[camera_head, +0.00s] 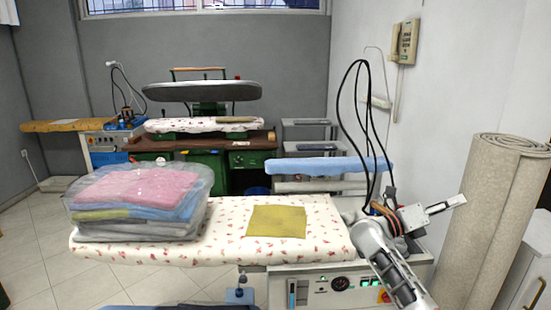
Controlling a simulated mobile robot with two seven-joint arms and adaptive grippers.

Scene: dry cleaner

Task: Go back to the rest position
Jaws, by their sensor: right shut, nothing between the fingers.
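My right gripper (447,204) is at the right of the head view, shut and empty. It points to the right, above the right end of the ironing table, with my right arm coming up from the bottom right. My left gripper is not in view. A folded yellow-green cloth (277,221) lies flat on the floral ironing board (335,238), well to the left of my right gripper. A clear bag of folded clothes (140,200), pink on top, sits on the board's left part.
A rolled beige carpet (493,220) stands upright at the right, close to my right gripper. A blue-covered board (325,166) lies behind the ironing board. Black cables (362,110) hang behind my right arm. A wall phone (404,42) is on the right wall. Tiled floor is open at the left.

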